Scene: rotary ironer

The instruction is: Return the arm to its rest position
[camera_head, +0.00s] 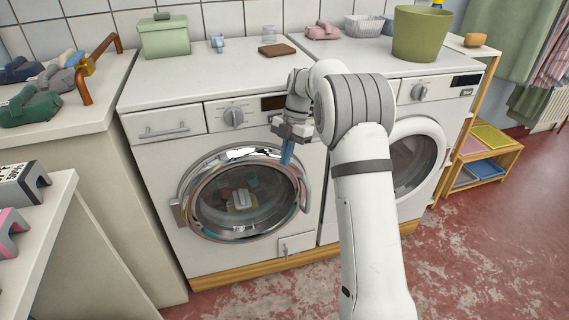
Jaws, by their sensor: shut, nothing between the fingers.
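My white arm with grey joints reaches up from the bottom of the head view and bends left at the top. My gripper (287,155) points down in front of the left washing machine (150,155), near the upper right of its round chrome door (245,193). Its blue fingertips are together with nothing between them. Whether they touch the door rim cannot be told. The door looks closed, and some cloth items show through its glass. My arm hides part of the right washing machine (441,100).
A green box (164,38), a brown block (277,50) and an olive bucket (421,34) stand on the machine tops. A counter (93,108) with folded cloths is at left. A wooden shelf (490,160) stands at right. Red floor (500,240) is clear at lower right.

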